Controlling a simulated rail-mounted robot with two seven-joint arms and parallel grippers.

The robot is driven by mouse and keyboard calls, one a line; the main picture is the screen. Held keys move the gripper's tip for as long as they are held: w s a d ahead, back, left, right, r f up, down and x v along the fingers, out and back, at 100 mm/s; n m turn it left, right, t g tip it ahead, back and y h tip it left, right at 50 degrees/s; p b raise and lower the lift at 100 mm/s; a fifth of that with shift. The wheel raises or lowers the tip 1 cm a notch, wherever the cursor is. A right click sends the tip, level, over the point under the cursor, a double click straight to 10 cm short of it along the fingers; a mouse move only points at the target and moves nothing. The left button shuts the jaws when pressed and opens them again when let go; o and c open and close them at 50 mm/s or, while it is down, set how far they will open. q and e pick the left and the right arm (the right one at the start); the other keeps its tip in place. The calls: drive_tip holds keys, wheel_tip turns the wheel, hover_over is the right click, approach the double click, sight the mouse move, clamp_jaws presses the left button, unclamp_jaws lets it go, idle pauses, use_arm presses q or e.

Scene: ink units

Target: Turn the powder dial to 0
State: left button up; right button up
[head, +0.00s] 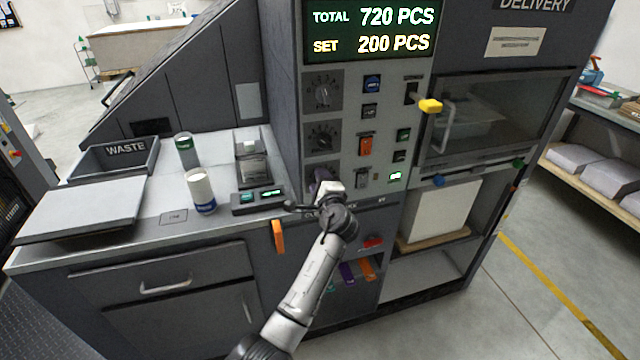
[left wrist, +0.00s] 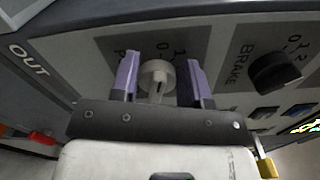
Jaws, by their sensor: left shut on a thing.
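The powder dial (left wrist: 157,78) is a pale round knob on the grey panel in the left wrist view. A "P" and small numerals including 0 and 1 show beside it, and the rest of its label is hidden. I cannot tell which number its mark points to. My left gripper (left wrist: 160,80) is shut on the dial, with one purple finger on each side of the knob. In the head view my left gripper (head: 322,180) reaches the lower part of the control panel and hides the dial there. My right gripper is not in view.
A black brake dial (left wrist: 275,72) sits to the right in the left wrist view. A yellow-tipped lever (head: 430,106) sticks out farther right. A white canister (head: 201,190) stands on the counter.

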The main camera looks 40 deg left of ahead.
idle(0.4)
use_arm(q)
drive_tip(key=o, duration=0.9)
drive_tip(key=shift+o, duration=0.2)
drive_tip(key=p+v, duration=0.2)
drive_tip(key=v, duration=1.1)
drive_tip(key=shift+s+d, duration=0.25)
drive_tip(key=shift+d, duration=0.1)
drive_tip(key=shift+n, duration=0.3)
